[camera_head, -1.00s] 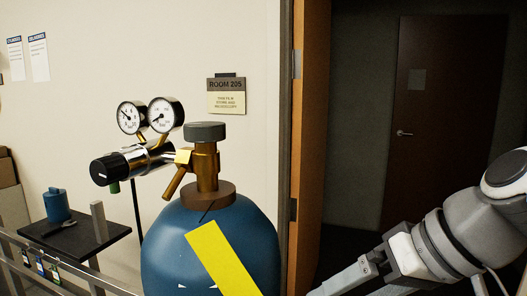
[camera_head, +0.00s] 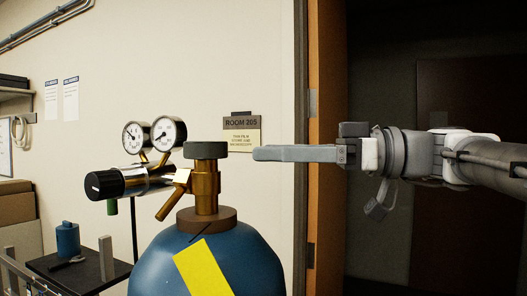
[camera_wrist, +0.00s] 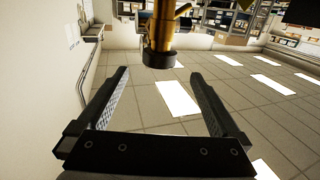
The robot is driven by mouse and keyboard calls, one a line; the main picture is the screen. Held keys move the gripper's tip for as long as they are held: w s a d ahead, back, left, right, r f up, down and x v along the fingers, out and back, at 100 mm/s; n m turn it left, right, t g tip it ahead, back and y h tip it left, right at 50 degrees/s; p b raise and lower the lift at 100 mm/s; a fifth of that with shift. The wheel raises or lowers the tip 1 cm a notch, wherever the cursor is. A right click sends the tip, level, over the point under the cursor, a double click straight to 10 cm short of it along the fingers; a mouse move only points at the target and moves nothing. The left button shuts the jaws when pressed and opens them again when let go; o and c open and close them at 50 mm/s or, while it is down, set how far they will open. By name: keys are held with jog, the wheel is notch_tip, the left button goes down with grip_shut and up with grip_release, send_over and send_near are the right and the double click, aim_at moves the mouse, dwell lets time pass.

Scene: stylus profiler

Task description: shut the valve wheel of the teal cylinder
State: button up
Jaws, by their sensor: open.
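The teal cylinder (camera_head: 160,268) stands upright in the head view, with a yellow strip on its front. A brass valve (camera_head: 206,185) rises from its top and carries the dark grey valve wheel (camera_head: 206,150). My gripper (camera_head: 256,153) is level, at about the wheel's height, and its fingers point left at it. A gap shows between fingertips and wheel. In the wrist view, which looks upside down, my gripper (camera_wrist: 160,72) is open and empty. The dark wheel (camera_wrist: 159,60) lies beyond the fingertips, roughly midway between them.
A regulator (camera_head: 120,182) with two gauges (camera_head: 152,134) projects left from the valve. A small dark table (camera_head: 80,275) stands at lower left with a blue container (camera_head: 67,238). A wall and door frame (camera_head: 322,200) lie behind. The space right of the wheel holds only my arm.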

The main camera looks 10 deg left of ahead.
aim_at(189, 153)
jog(key=a+p, duration=0.2)
jog(key=a, duration=1.1)
jog(key=shift+s+a, duration=0.1)
jog(key=shift+a, duration=0.05)
jog(key=shift+f, duration=0.1)
jog(key=c, duration=1.3)
